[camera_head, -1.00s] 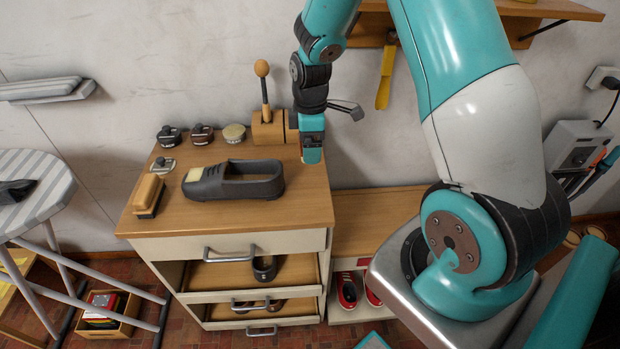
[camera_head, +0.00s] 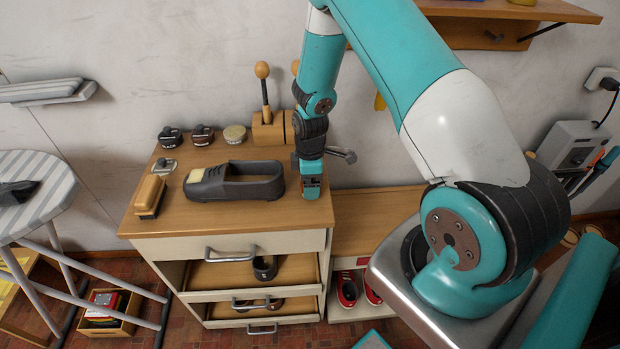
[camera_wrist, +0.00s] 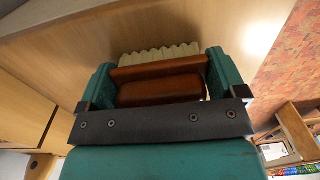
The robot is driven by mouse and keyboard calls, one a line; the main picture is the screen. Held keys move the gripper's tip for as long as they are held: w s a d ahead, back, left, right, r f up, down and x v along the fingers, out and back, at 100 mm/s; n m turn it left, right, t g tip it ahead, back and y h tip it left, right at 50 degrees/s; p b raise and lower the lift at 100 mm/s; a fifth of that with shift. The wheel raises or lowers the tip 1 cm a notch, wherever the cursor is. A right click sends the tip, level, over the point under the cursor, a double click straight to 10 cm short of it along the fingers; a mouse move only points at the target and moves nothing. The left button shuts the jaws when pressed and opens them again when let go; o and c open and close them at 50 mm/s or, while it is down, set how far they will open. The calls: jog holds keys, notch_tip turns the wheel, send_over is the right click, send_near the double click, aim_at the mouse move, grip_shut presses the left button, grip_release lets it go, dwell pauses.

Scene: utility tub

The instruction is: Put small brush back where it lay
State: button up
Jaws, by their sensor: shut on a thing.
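My gripper (camera_head: 311,188) is low at the right end of the wooden cabinet top (camera_head: 215,215), to the right of the dark shoe. In the wrist view my gripper (camera_wrist: 160,80) is shut on the small brush (camera_wrist: 160,90), a reddish-brown wooden body with pale ribbed bristles on its far side. A teal finger stands at each end of it. A pale wood surface lies beyond the bristles; I cannot tell whether they touch it. In the head view I cannot make out the brush behind my gripper.
The dark shoe (camera_head: 235,182) stands just left of my gripper. A larger brush (camera_head: 150,195) lies at the left edge. Several tins (camera_head: 202,135) and a wooden holder (camera_head: 268,128) with an upright round-topped handle stand along the back. The front right of the top is bare.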

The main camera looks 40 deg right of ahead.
jog(key=shift+f, duration=0.2)
jog(key=o, duration=0.7)
notch_tip(320, 180, up, 12)
jog(key=shift+w+d+f+b, duration=0.1)
jog(key=shift+b, duration=0.75)
jog(key=s+a+r+m+y, duration=0.1)
jog(key=s+a+r, duration=0.3)
jog(key=a+r, duration=0.35)
jog(key=s+a+r+m+y, duration=0.1)
jog(key=s+a+r, duration=0.3)
jog(key=a+r, duration=0.3)
jog(key=s+a+r, duration=0.1)
jog(key=s+a, duration=0.1)
jog(key=s, duration=0.2)
jog(key=s+a+r+m+y, duration=0.1)
jog(key=s+a+r, duration=0.1)
jog(key=s, duration=0.3)
jog(key=s+a+r+m+y, duration=0.1)
jog(key=s+a+r, duration=0.1)
jog(key=s+a, duration=0.2)
jog(key=shift+s+a, duration=0.2)
jog(key=shift+s, duration=0.5)
